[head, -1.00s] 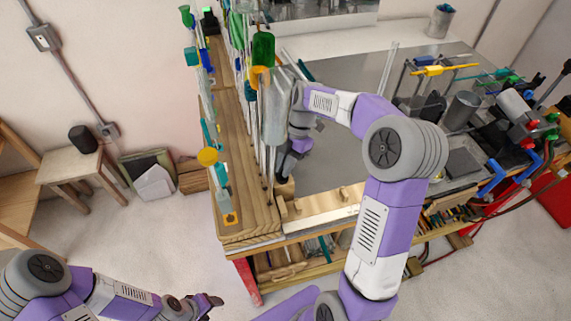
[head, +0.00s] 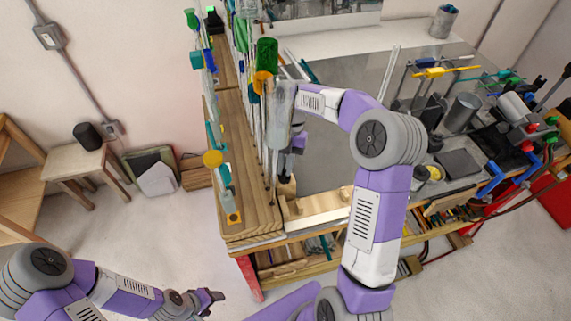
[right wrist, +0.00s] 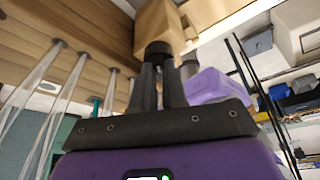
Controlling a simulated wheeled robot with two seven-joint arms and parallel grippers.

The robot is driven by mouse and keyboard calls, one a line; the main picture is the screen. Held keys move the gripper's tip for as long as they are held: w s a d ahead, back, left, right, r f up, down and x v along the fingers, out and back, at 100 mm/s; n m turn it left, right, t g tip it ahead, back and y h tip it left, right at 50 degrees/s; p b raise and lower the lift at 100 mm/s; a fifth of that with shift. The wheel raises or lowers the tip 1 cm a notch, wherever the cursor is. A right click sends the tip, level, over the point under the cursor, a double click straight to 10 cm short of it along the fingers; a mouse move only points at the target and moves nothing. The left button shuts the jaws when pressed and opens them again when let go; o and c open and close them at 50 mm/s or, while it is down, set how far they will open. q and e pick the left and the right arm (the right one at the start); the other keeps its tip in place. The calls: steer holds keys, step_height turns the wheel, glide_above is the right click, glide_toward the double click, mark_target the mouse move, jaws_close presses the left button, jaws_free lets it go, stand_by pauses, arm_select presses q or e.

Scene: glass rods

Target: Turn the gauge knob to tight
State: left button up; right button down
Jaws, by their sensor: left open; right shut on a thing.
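My right gripper (right wrist: 159,70) is shut on a small dark round knob (right wrist: 158,47) in the right wrist view. The knob sits against the end of a light wooden block (right wrist: 160,22). In the head view my right gripper (head: 287,172) is at the front left part of the bench, beside the glass rods, and my own arm partly hides it. The knob is too small and covered there to read, and I see no mark of its setting. My left gripper (head: 210,297) is open and empty above the floor, away from the bench.
Upright glass rods (head: 280,120) with coloured ends stand along the wooden rack (head: 240,200), close left of my right gripper. A grey plate (head: 345,95) covers the bench middle. Metal stands and tools (head: 460,110) crowd the right side. Floor around my left gripper is clear.

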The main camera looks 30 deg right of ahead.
steer(key=shift+r, duration=0.1)
steer(key=c, duration=1.2)
jaws_free()
steer(key=shift+o, duration=0.2)
steer(key=v, duration=0.7)
steer(key=shift+r, duration=0.3)
steer(key=shift+o, duration=0.3)
steer(key=shift+w, duration=0.1)
